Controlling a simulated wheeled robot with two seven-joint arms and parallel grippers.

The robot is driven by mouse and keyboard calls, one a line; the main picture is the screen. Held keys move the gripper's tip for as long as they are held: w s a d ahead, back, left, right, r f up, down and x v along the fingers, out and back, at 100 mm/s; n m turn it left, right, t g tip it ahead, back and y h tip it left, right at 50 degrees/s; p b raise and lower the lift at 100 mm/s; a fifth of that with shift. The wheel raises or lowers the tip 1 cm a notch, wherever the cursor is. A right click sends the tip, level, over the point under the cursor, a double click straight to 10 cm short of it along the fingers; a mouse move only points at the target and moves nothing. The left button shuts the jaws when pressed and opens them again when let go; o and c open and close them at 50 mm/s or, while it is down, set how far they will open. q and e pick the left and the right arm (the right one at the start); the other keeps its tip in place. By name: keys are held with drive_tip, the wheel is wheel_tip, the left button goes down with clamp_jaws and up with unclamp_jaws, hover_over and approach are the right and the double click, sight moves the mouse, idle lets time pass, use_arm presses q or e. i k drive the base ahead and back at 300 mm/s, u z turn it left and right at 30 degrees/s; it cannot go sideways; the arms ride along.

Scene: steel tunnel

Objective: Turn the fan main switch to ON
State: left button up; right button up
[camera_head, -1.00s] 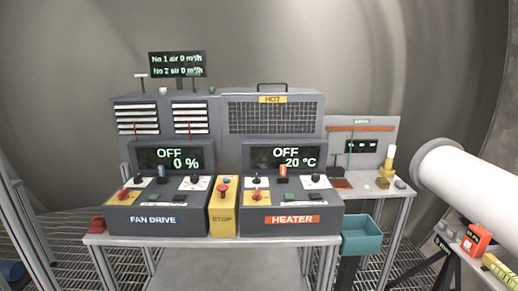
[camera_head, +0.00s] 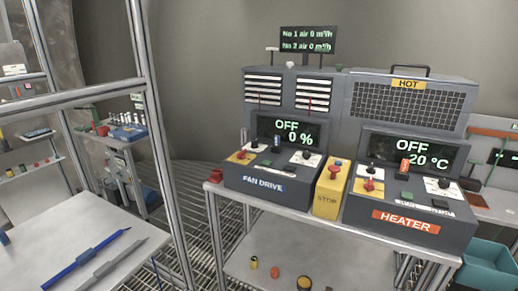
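The fan drive console (camera_head: 266,181) stands on the steel table, and its display (camera_head: 288,133) reads OFF and 0 %. A red rotary switch on a yellow plate (camera_head: 241,155) sits at the left of its sloped panel. The exact angle of the red handle is too small to tell. Black knobs on white plates (camera_head: 305,157) and small buttons share the panel. Neither of my grippers is in view.
A yellow STOP box (camera_head: 329,194) stands between the fan console and the heater console (camera_head: 408,214). A teal bin (camera_head: 488,268) is at lower right.

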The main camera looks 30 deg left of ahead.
sight(241, 155)
drive_tip(key=z, duration=0.25)
drive_tip(key=i, duration=0.95)
drive_tip(key=u, duration=0.45)
drive_tip(key=i, duration=0.7)
drive_tip(key=u, duration=0.4)
